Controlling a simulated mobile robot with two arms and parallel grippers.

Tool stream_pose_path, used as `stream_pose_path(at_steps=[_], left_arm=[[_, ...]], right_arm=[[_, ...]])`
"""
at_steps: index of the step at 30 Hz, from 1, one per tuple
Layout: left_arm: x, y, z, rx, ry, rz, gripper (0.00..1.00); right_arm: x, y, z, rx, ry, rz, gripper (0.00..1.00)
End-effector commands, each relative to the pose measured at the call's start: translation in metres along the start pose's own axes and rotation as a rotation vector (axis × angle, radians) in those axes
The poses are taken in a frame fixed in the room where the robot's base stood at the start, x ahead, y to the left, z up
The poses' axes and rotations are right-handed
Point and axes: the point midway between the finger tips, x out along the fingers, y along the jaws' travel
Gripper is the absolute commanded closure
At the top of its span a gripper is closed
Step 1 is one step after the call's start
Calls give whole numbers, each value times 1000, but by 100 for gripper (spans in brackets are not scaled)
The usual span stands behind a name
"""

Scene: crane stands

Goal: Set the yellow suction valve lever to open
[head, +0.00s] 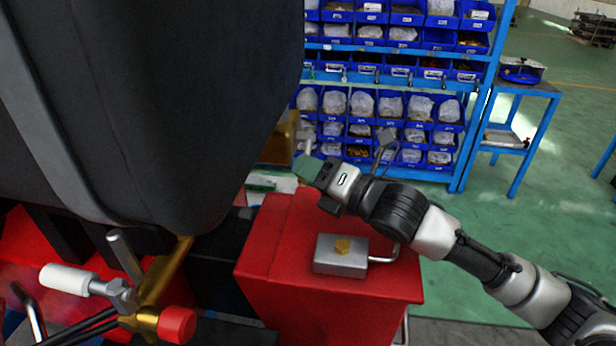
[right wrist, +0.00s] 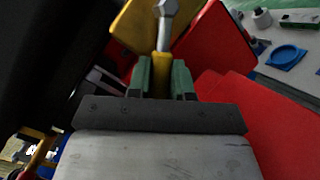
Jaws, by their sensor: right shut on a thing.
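My right gripper (head: 309,169) reaches in from the right, beyond the red cabinet and beside the large dark tank. In the right wrist view, its green fingers (right wrist: 165,76) are shut on a narrow yellow piece (right wrist: 162,62), which looks like the yellow suction valve lever. A silver rod with a rounded end (right wrist: 167,14) stands above that piece, in front of a yellow plate (right wrist: 133,24). The lever is hard to make out in the head view, and I cannot tell its setting. My left gripper is not in view.
The large dark tank (head: 170,90) fills the left. A brass valve (head: 158,298) with a white handle and red knob is at lower left. A grey metal box (head: 330,255) sits on the red cabinet (head: 285,285). Shelves of blue bins (head: 385,75) stand behind; green floor is open at right.

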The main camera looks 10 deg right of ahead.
Motion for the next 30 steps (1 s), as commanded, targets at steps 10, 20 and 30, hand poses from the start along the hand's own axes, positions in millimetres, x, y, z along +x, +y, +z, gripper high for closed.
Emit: stream_pose_path(at_steps=[10, 20, 30], left_arm=[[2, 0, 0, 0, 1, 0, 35], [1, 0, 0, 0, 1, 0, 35], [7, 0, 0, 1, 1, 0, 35]], right_arm=[[0, -2, -1, -8, 1, -1, 100], [0, -2, -1, -8, 0, 0, 54], [-12, -3, -1, -10, -2, 0, 54]])
